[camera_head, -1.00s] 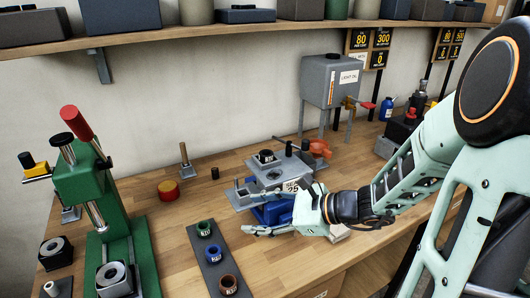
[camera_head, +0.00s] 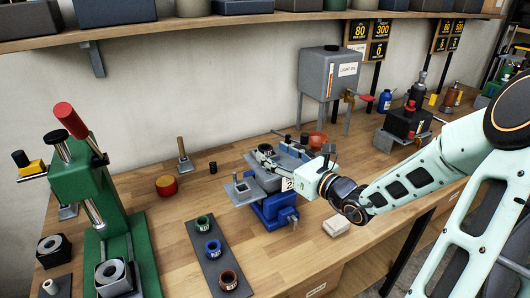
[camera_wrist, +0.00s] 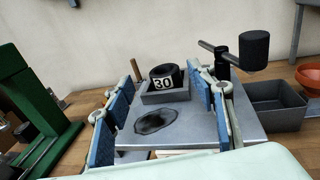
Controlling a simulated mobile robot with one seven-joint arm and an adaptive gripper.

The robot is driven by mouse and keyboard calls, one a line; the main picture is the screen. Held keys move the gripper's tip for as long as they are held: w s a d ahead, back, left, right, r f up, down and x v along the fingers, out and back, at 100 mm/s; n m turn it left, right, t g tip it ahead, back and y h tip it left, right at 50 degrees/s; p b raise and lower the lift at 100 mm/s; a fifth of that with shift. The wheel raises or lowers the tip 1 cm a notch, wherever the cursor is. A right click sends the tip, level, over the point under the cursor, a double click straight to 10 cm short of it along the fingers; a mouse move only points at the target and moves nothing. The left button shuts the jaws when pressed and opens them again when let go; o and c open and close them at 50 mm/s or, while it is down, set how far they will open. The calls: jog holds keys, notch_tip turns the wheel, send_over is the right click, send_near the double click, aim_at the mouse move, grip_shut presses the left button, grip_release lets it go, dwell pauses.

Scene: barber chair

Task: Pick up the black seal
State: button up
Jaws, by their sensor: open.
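The black seal (camera_wrist: 165,75) is a dark ring with a white "30" label. In the wrist view it sits in a small square grey tray (camera_wrist: 165,97) at the back of a flat grey plate (camera_wrist: 180,133). My gripper (camera_wrist: 166,92) is open, with one blue-padded finger on each side of the plate. The seal shows between the fingers, apart from both. In the head view my gripper (camera_head: 277,163) reaches over the plate from the right and partly hides the tray. The seal (camera_head: 266,149) shows there as a small dark ring.
A blue vise (camera_head: 275,211) stands under the plate. A black knob on a bar (camera_wrist: 254,50) rises right of my fingers, beside a grey bin (camera_wrist: 275,105). Green, blue and brown seals sit on a dark strip (camera_head: 200,262). A green press (camera_head: 85,190) stands left.

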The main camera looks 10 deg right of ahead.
aim_at(265, 147)
jog(key=x, duration=0.5)
jog(key=shift+w+d+f, duration=0.1)
jog(key=shift+w+d, duration=0.05)
jog(key=c, duration=1)
jog(key=shift+c, duration=0.2)
